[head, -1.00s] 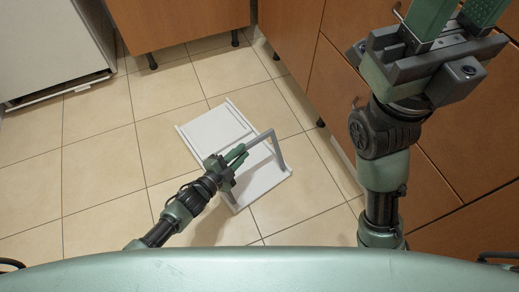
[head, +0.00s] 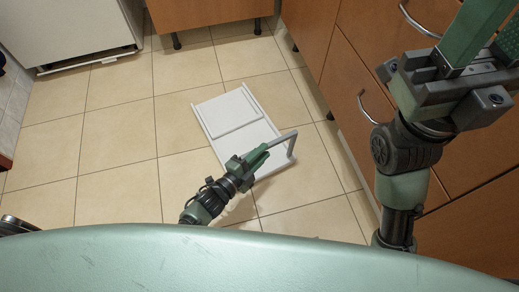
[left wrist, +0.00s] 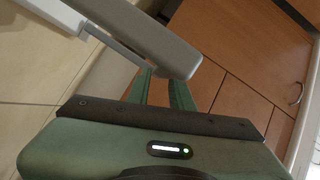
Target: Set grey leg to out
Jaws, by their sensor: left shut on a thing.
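A white panel (head: 203,117) with a raised rectangular board lies flat on the floor tiles in the head view. A grey leg (head: 291,145), a bent bar, stands up from its near end. In the left wrist view the grey leg (left wrist: 145,38) runs across the top, over the fingers. My left gripper (head: 262,153) is shut on the leg's upper bar; its fingers (left wrist: 165,85) meet the bar in the wrist view. The gripper and arm hide part of the leg and the panel's near corner. My right gripper (head: 497,38) is raised at the upper right, fingers apart, tips cut off.
Brown cabinets with metal handles (head: 374,106) line the right side, close to the panel. Another brown cabinet (head: 207,10) on black feet stands at the back. A white appliance (head: 70,30) is at the upper left. The tiles on the left are clear.

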